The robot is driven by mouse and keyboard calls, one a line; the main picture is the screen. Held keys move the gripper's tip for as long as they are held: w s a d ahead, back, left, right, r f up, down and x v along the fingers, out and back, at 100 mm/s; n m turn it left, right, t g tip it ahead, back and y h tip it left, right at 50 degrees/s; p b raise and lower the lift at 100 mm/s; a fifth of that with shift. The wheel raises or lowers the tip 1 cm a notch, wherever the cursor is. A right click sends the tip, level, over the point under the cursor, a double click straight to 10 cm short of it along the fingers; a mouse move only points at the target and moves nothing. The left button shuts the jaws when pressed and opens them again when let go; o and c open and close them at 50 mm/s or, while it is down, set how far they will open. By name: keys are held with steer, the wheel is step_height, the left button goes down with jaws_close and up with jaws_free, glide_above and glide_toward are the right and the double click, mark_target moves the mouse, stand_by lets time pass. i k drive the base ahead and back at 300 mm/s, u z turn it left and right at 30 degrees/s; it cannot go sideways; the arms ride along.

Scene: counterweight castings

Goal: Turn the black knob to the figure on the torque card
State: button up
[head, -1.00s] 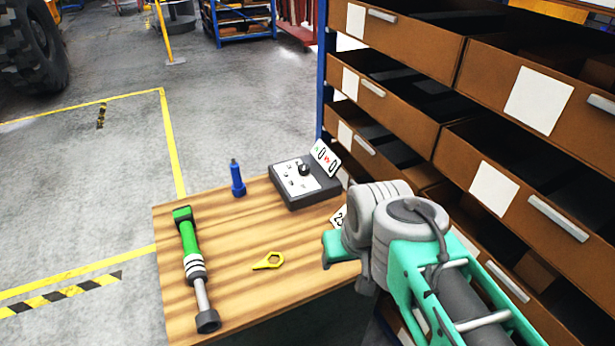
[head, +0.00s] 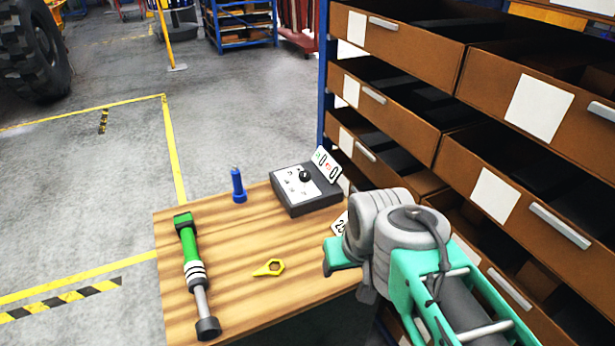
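The black knob (head: 305,175) sits on the white dial face (head: 291,187) of a dark grey box at the back right of the wooden table. The figures around it are too small to read. A display plate (head: 327,165) with green and red marks and zeros stands behind the knob. A white card (head: 341,225), partly hidden behind my arm, shows a figure starting with 2; the rest is unclear. My gripper (head: 343,256) is at the table's right edge, in front of the box and apart from the knob. Its fingers are mostly hidden by the wrist.
A green-handled tool (head: 191,252) lies along the table's left side. Brown drawers (head: 395,95) rise close on the right. The table's middle (head: 235,235) is mostly clear.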

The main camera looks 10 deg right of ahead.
mark_target(305, 176)
steer(key=u, duration=1.05)
steer(key=k, duration=0.75)
steer(key=z, duration=0.55)
steer(key=i, duration=1)
